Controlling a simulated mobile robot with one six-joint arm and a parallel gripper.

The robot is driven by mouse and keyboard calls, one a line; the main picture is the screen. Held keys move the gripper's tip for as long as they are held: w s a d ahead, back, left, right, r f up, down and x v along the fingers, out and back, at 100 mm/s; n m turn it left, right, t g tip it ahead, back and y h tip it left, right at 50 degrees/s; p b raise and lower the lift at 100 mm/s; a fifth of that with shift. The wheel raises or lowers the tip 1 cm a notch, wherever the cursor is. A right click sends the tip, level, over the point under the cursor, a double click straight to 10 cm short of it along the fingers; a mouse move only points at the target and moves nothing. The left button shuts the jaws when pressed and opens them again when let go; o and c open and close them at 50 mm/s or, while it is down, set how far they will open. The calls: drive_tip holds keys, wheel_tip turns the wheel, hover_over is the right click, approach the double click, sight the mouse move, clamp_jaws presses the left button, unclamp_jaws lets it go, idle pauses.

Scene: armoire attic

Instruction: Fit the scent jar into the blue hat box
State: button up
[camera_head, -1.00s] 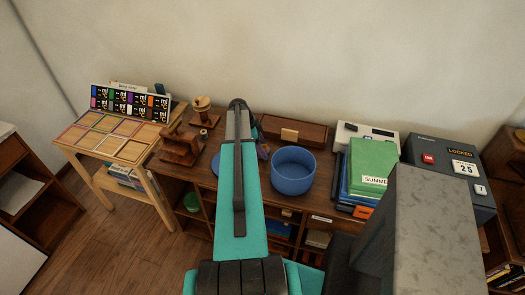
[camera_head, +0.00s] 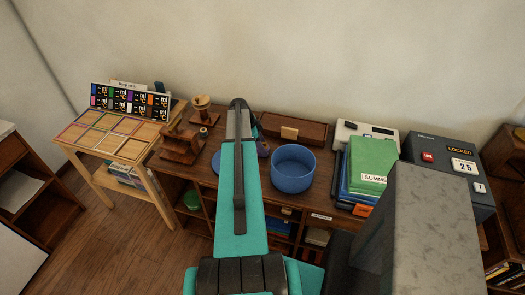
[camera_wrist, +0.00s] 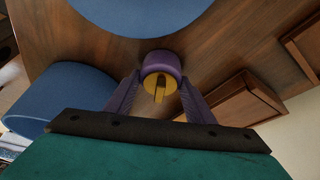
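The blue hat box (camera_head: 292,172) is an open, round box on the wooden cabinet top, right of my arm in the head view. It also shows at the left of the wrist view (camera_wrist: 62,98). The scent jar (camera_wrist: 162,62) is small and purple with a yellow knobbed part, over the wooden top. In the head view a small part of it (camera_head: 263,149) shows beside my arm. My gripper (camera_wrist: 160,82) has its purple fingertips on either side of the jar. Whether they press on it I cannot tell. My arm hides most of this in the head view.
A flat blue disc (camera_wrist: 140,12) lies near the jar. A wooden tray box (camera_head: 295,128) stands behind the hat box. A green folder stack (camera_head: 368,165) is to its right, and a dark brown wooden stand (camera_head: 182,147) is left of my arm.

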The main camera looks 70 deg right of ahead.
drive_tip(key=shift+c, duration=1.1)
drive_tip(key=shift+r, duration=0.15)
drive_tip(key=shift+r+b, duration=1.85)
drive_tip(key=shift+r, duration=3)
